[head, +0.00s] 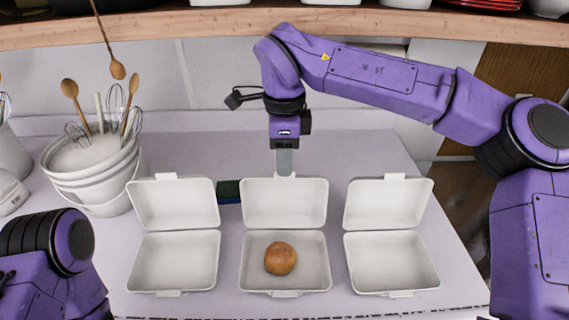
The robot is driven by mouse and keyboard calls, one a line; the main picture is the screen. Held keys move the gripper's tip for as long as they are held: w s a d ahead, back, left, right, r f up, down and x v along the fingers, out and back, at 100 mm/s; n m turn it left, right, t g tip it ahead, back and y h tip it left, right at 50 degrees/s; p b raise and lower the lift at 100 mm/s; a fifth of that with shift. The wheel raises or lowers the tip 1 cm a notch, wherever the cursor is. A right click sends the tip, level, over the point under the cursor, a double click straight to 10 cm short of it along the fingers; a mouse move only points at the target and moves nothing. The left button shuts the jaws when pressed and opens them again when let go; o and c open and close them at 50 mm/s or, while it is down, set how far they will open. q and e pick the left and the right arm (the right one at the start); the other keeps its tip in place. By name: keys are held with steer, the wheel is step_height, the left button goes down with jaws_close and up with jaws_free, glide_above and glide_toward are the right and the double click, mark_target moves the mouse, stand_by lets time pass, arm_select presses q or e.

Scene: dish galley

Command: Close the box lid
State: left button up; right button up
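Three white clamshell boxes stand open in a row on the counter. The middle box (316,270) holds a round brown bun (280,258), and its lid (285,208) stands raised at the back. The left box (172,262) and the right box (391,262) are empty, with their lids (173,205) (388,204) raised too. My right gripper (285,165) points down just behind the top edge of the middle lid, its tip partly hidden there. I cannot tell whether it touches the lid or is open. My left gripper is out of view; only my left arm shows at lower left.
White stacked buckets (95,170) with whisks and wooden spoons stand at the left. A dark green item (229,191) lies between the left and middle boxes. A wooden shelf (300,22) with dishes runs above. The counter behind the right box is clear.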

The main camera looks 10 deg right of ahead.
step_height(320, 180, down, 2)
steer(key=shift+w+f, duration=0.1)
steer(key=shift+w, duration=0.05)
steer(key=shift+f, duration=0.15)
steer(key=shift+s, duration=0.2)
steer(key=shift+w, duration=0.1)
jaws_close()
stand_by(1.0)
